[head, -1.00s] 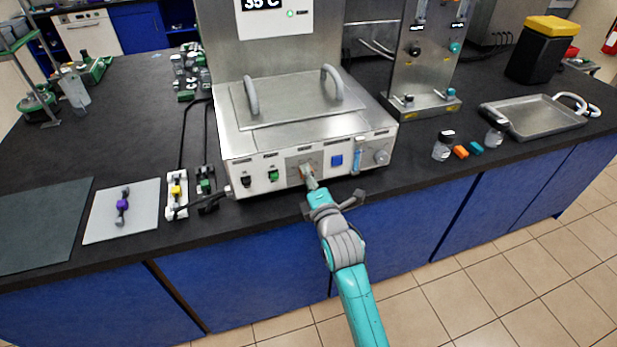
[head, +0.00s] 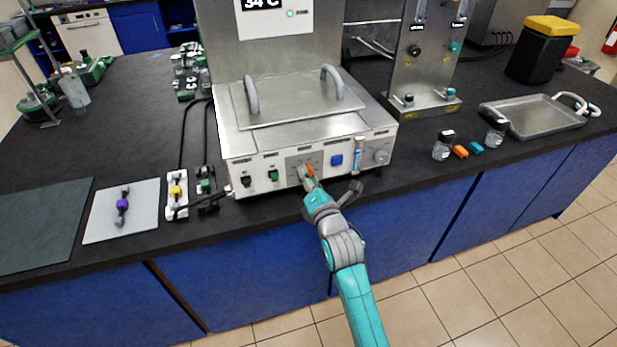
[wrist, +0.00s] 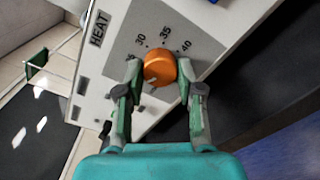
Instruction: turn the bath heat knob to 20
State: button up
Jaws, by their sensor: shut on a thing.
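The orange heat knob (wrist: 160,66) sits on the grey dial plate of the bath's front panel, in the middle of the wrist view. The numbers 30, 35 and 40 show around it, and a further mark at the left is partly covered by a finger. The HEAT label (wrist: 98,29) is beside the dial. My gripper (wrist: 158,75) is shut on the knob, one finger on each side. In the head view my gripper (head: 311,184) reaches the front panel of the steel bath (head: 240,145), and the knob (head: 310,170) is partly hidden. The display (head: 263,4) reads 34 C.
A green switch (head: 273,175), a black switch (head: 246,180) and a blue button (head: 336,160) flank the dial. Small bottles and a metal tray (head: 540,118) stand on the bench to the right.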

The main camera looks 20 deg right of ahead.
jog(key=shift+f, duration=0.1)
jog(key=o, duration=1.2)
jog(key=shift+c, duration=0.2)
jog(key=shift+s, duration=0.15)
jog(key=s, duration=1.1)
jog(key=shift+s, duration=0.35)
jog(key=shift+s, duration=0.1)
